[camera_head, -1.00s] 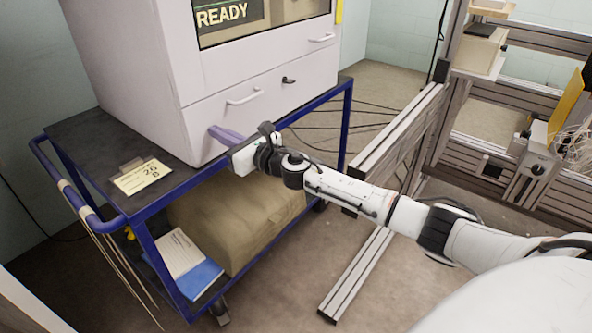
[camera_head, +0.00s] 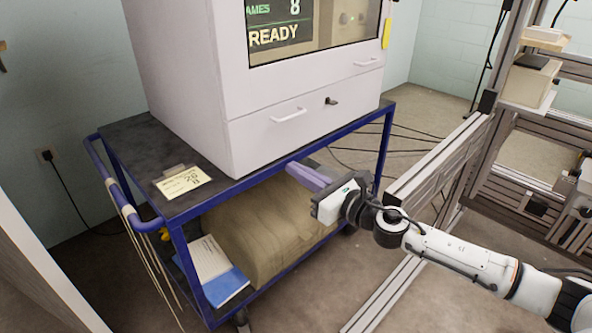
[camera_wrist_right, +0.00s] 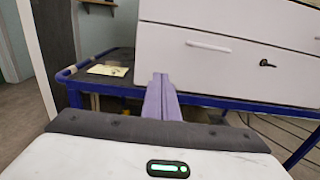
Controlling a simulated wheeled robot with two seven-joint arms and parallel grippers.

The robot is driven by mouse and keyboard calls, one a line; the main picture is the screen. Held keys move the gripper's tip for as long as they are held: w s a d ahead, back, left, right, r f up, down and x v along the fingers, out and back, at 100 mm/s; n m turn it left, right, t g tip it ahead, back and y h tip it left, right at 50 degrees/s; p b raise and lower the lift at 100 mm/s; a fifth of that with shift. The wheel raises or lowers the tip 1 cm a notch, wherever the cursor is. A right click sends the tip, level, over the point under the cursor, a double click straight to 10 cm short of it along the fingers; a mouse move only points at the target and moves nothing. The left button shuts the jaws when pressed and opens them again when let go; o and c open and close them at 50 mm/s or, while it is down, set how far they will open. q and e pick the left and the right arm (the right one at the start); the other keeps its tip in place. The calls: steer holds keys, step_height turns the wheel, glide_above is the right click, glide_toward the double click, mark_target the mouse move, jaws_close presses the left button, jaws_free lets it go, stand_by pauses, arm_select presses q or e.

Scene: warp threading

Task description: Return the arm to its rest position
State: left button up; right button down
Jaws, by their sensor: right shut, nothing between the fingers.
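My right gripper (camera_head: 309,176) has purple fingers that are shut and empty. In the head view it is in front of the blue cart's front rail, below the white cabinet's drawer, with its arm coming in from the right. In the right wrist view the closed fingers (camera_wrist_right: 161,98) point toward the cabinet (camera_wrist_right: 220,55) and overlap the cart's edge in the picture. I cannot tell the exact gap to the rail. My left gripper is not in view.
The white cabinet (camera_head: 190,90) with a READY screen stands on the blue cart (camera_head: 225,188). A card (camera_head: 183,181) lies on the cart top. A tan bundle (camera_head: 265,235) and a blue booklet (camera_head: 226,287) are on the lower shelf. An aluminium frame (camera_head: 440,160) stands at the right.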

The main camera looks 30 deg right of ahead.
steer(key=shift+s, duration=0.2)
